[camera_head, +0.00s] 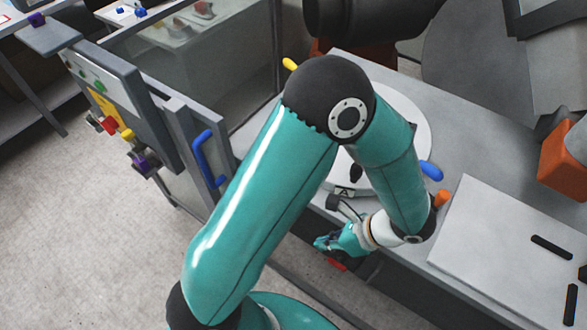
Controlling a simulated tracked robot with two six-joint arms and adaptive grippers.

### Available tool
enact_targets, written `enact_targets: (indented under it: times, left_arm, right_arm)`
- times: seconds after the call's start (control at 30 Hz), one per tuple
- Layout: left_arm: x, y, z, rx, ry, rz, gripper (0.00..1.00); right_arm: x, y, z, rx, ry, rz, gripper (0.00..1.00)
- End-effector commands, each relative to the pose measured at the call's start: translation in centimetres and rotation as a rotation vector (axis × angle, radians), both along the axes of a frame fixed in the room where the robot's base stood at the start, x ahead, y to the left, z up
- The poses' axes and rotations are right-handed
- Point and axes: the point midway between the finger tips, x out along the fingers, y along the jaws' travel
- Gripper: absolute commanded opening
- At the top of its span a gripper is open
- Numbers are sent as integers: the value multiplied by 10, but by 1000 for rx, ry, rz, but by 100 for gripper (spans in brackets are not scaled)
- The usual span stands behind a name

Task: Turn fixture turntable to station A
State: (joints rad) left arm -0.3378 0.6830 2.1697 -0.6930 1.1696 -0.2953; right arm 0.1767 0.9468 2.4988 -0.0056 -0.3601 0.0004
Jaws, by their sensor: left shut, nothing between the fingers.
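The fixture turntable (416,108) is a pale round disc on the grey bench, largely hidden behind my left arm. A blue knob (431,171) shows at its right edge and a yellow knob (290,64) at its far left. My right gripper is out of view.
A control panel (122,100) with coloured buttons stands at left, beside a gate with a blue handle (202,158). A pale board (500,235) with black handles lies at right. An orange block (564,158) is beyond it. Open floor lies at lower left.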

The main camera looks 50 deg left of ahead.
Motion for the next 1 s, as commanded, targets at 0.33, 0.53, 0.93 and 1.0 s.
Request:
enact_targets:
  times: [0.33,0.53,0.93,1.0]
  left_arm:
    - [53,30,135,525,-56,-307,0]
    - [55,39,151,588,-59,-317,0]
    - [48,105,125,584,-54,-313,0]
    - [47,118,119,584,-55,-313,0]
  right_arm:
    - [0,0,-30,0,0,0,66]
    - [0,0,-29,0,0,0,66]
    - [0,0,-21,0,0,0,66]
    - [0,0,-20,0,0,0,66]
